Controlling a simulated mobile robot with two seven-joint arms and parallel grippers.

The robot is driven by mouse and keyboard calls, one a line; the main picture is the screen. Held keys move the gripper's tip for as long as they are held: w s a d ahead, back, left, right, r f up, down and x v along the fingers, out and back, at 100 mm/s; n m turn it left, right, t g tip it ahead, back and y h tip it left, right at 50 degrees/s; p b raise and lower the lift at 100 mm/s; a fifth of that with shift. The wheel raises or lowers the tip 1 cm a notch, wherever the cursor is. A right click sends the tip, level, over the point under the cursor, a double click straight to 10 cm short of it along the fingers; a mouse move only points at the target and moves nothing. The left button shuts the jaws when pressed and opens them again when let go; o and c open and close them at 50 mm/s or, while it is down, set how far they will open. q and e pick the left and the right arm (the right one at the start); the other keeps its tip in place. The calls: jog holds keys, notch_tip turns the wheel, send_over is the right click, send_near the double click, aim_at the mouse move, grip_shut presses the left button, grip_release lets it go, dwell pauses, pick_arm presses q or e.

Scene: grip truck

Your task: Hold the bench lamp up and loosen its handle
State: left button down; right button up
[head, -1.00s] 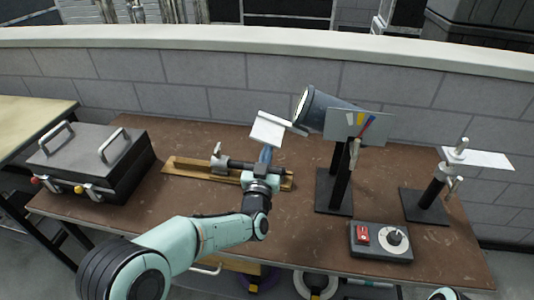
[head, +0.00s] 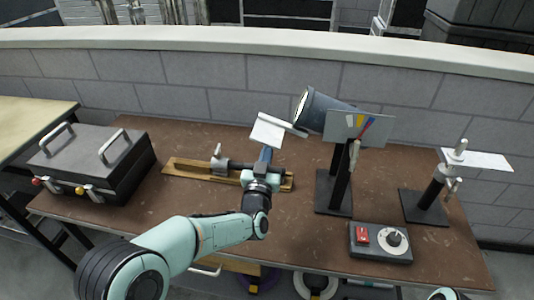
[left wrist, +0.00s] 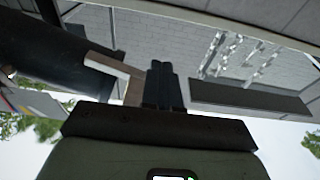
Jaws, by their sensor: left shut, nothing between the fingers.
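The bench lamp (head: 318,112) is a dark blue-grey cylinder raised on a black stand (head: 341,185), its pale round face turned left. A small pale handle (head: 354,152) shows on the stand below a grey panel. My left gripper (head: 267,150) points up and away, left of the lamp, just below a white flap at the lamp's face. In the left wrist view its fingers (left wrist: 164,85) are together and empty. The dark lamp body (left wrist: 55,50) is left of them; whether they touch the flap's edge (left wrist: 118,70) I cannot tell. My right gripper is out of view.
A grey panel (head: 362,127) with coloured marks stands before the lamp. A wooden rail with a clamp (head: 200,173) lies behind my left arm. A black case (head: 95,165) is left, a control box (head: 380,242) front right, a second stand (head: 424,207) far right.

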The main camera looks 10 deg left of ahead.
aim_at(267, 143)
pick_arm(q)
jog(key=shift+r+p, duration=0.9)
jog(key=shift+r, duration=0.85)
